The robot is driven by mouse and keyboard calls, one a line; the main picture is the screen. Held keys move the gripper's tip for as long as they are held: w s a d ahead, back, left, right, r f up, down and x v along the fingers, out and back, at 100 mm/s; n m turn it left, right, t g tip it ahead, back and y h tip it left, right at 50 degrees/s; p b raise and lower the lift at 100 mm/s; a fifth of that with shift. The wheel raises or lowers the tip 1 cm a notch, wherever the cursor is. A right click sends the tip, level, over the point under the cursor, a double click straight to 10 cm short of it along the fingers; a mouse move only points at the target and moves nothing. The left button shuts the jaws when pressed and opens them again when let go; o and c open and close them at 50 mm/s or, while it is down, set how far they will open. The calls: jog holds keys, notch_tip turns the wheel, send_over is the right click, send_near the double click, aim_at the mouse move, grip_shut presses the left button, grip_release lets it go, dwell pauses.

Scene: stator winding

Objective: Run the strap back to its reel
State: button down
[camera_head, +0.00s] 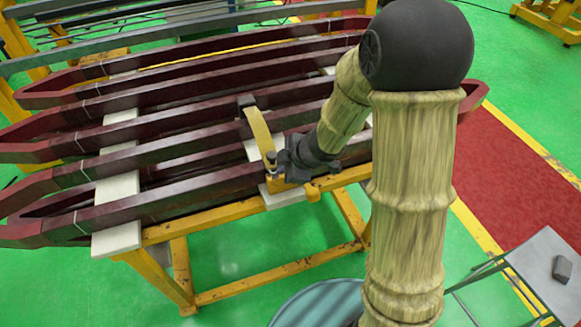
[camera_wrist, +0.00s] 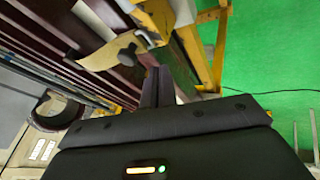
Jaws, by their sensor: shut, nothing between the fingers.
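A yellow strap (camera_head: 260,130) runs over the dark red coil bars, from a small dark block (camera_head: 246,100) down to the front bar. My gripper (camera_head: 277,160) is at the strap's lower end, at the front edge of the bars; its fingers look shut. In the wrist view the strap (camera_wrist: 104,56) shows as a pale curved band beyond my fingers (camera_wrist: 157,82), with a dark fitting on it. I cannot tell whether my fingers touch the strap. I cannot clearly make out a reel; the fingers and wrist hide part of the area around the strap's lower end.
Long dark red coils (camera_head: 190,190) lie on white crosspieces (camera_head: 117,205) over a yellow frame (camera_head: 205,222). A small grey table (camera_head: 545,265) holding a dark block (camera_head: 563,268) stands at lower right.

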aim_at(272, 160)
jog(key=shift+w+a+f+p, duration=0.25)
jog(key=shift+w+f, duration=0.2)
jog(key=shift+w, duration=0.4)
jog(key=shift+w+a+f+p, duration=0.1)
jog(key=shift+w+a+f, duration=0.2)
jog(key=shift+w+f, duration=0.35)
jog(key=shift+w+a+f+p, duration=0.2)
jog(key=shift+w+a+f, duration=0.1)
jog(key=shift+w, duration=0.7)
jog(key=shift+w+r, duration=0.1)
